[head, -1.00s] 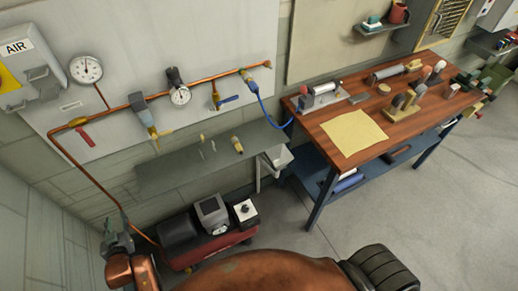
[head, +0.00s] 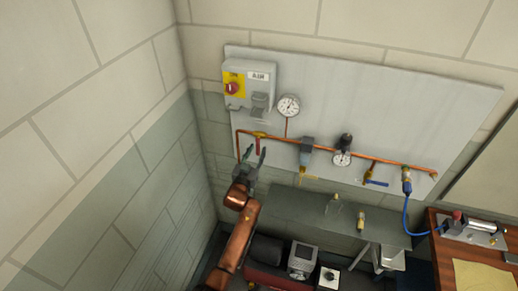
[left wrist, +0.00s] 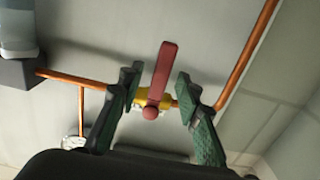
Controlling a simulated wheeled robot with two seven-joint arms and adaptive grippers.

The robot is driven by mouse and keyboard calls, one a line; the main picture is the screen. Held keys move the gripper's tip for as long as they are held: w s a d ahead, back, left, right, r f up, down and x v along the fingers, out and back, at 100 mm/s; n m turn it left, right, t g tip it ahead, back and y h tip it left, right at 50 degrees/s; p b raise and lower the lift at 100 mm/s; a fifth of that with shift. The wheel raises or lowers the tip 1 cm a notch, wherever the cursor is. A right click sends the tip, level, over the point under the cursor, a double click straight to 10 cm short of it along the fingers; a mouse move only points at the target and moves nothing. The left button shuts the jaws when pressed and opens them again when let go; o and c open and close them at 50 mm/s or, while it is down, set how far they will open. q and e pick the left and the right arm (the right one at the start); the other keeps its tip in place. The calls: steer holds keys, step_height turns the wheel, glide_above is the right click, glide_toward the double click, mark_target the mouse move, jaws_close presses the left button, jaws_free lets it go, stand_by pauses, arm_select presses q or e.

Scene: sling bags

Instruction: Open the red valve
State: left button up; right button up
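The red valve handle (head: 258,146) hangs down from a brass valve body (head: 259,134) on the copper pipe of the grey wall panel. In the left wrist view the red lever (left wrist: 163,82) stands between my finger pads, with its round hub and the yellow body (left wrist: 142,101) behind it. My left gripper (head: 256,158) is just below and in front of the handle. It also shows in the left wrist view (left wrist: 158,92), open, with a gap on each side of the lever. My right gripper is not in view.
A gauge (head: 288,106), a filter (head: 306,150) and a blue-handled valve (head: 374,178) sit to the right. A grey shelf (head: 310,205) lies below. The left wall is close.

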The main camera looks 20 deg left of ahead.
arm_select(q)
steer(key=shift+w, duration=1)
jaws_close()
